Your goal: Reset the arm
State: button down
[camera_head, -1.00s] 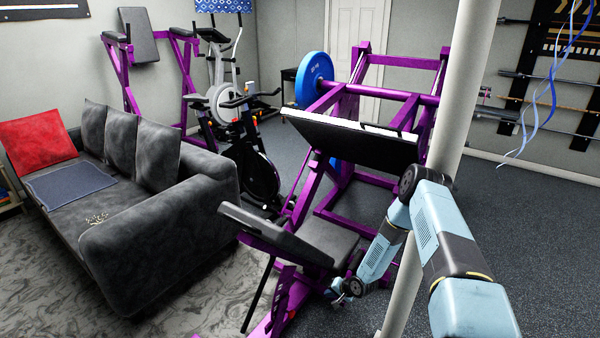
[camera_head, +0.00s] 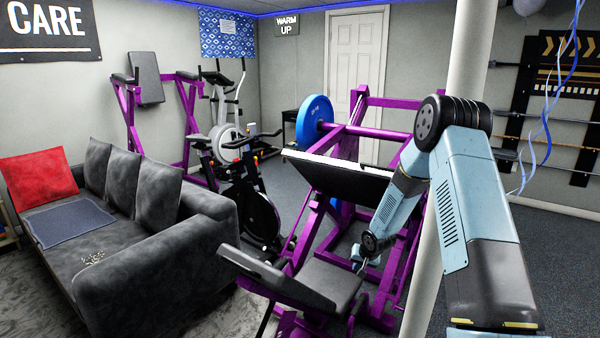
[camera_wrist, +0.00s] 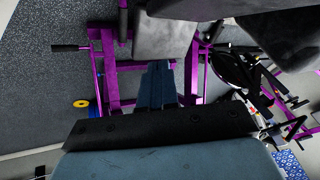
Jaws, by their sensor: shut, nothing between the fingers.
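My pale blue arm reaches down from the right in the head view, bent at a dark joint high up. My gripper (camera_head: 359,264) is small at the arm's lower end, shut and empty. In that view it shows in front of the purple leg press machine (camera_head: 392,103), just above and right of its dark seat (camera_head: 330,283). I cannot tell how far it is from the machine. The wrist view shows the machine's purple frame (camera_wrist: 109,68), with pale blue parts of my own in front.
A white post (camera_head: 470,50) stands close behind my arm. A grey sofa (camera_head: 150,245) with a red cushion (camera_head: 38,180) is at left. An exercise bike (camera_head: 262,215) stands behind it. A blue weight plate (camera_head: 314,120) is on the machine. Open dark floor (camera_head: 555,265) lies at right.

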jog(key=s+d+r+h, duration=0.1)
jog(key=s+r, duration=0.4)
jog(key=r, duration=0.6)
jog(key=s+d+r+n+h, duration=0.15)
jog(key=s+r, duration=0.35)
jog(key=r, duration=0.6)
jog(key=s+d+r+m+h, duration=0.15)
jog(key=s+r, duration=0.35)
jog(key=r, duration=0.6)
jog(key=s+r, duration=0.3)
jog(key=s, duration=0.7)
jog(key=s+a+r+n+y, duration=0.1)
jog(key=s+r, duration=0.3)
jog(key=s, duration=0.6)
jog(key=s+r+n+y, duration=0.1)
jog(key=s+r, duration=0.3)
jog(key=s, duration=0.6)
jog(key=shift+s+a, duration=0.15)
jog(key=shift+a, duration=0.25)
jog(key=shift+s, duration=0.1)
jog(key=shift+d, duration=0.1)
